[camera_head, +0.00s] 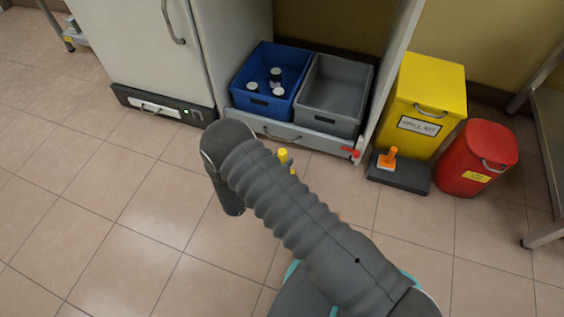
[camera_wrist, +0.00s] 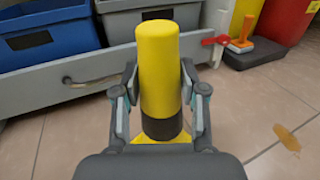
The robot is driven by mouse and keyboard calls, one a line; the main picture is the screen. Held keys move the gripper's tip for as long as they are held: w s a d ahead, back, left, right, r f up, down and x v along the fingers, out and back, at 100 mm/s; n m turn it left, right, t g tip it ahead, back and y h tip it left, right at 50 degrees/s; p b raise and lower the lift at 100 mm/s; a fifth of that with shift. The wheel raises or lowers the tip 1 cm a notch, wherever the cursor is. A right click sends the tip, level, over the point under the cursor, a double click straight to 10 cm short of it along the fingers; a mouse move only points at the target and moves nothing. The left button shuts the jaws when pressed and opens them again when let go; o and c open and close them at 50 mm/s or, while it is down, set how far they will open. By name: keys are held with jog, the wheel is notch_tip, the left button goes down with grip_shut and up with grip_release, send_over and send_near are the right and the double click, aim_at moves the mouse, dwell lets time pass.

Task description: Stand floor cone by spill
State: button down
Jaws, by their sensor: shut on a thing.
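The floor cone (camera_wrist: 160,65) is a yellow post with a rounded top, a dark band low down and a yellow foot. In the wrist view my gripper (camera_wrist: 160,95) is shut on it, one finger on each side. The cone looks upright; whether its foot touches the floor I cannot tell.
A blue bin (camera_head: 262,103) with several bottles and a grey bin (camera_head: 335,90) stand in a low drawer ahead. To the right are a yellow spill-kit box (camera_head: 430,90), a red bin (camera_head: 478,160) and an orange-handled tool (camera_head: 388,158) on a dark base. The tiled floor at left is clear.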

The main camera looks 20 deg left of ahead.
jog(key=shift+f, duration=0.45)
jog(key=shift+f, duration=0.2)
jog(key=c, duration=0.6)
grip_release()
jog(key=shift+c, duration=0.2)
jog(key=shift+r, duration=0.15)
jog(key=v, duration=1.2)
